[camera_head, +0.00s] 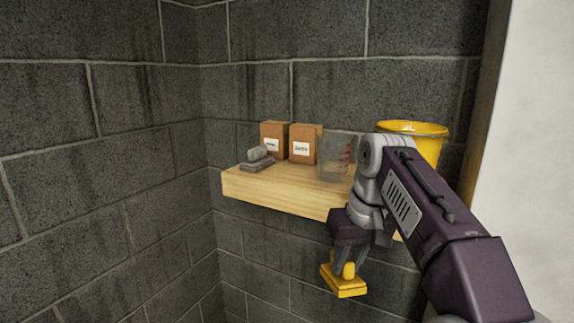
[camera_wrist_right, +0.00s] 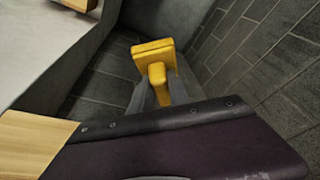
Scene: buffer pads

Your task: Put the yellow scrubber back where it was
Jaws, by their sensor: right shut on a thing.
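The yellow scrubber (camera_head: 345,284) hangs in the air below the front edge of the wooden shelf (camera_head: 280,198), with its flat pad side down. My right gripper (camera_head: 347,262) points down and is shut on the scrubber's yellow handle. In the right wrist view, the scrubber (camera_wrist_right: 153,52) shows its flat pad and handle between the two grey fingers of my right gripper (camera_wrist_right: 157,90). It looks clear of the shelf and walls. My left gripper is not in view.
On the shelf stand a grey scrubber-like block (camera_head: 258,160), two labelled brown boxes (camera_head: 273,138) (camera_head: 305,145), a clear container (camera_head: 338,155) and a yellow bucket (camera_head: 425,140). Bare shelf shows at the front left. Dark block walls (camera_head: 100,150) stand behind and left.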

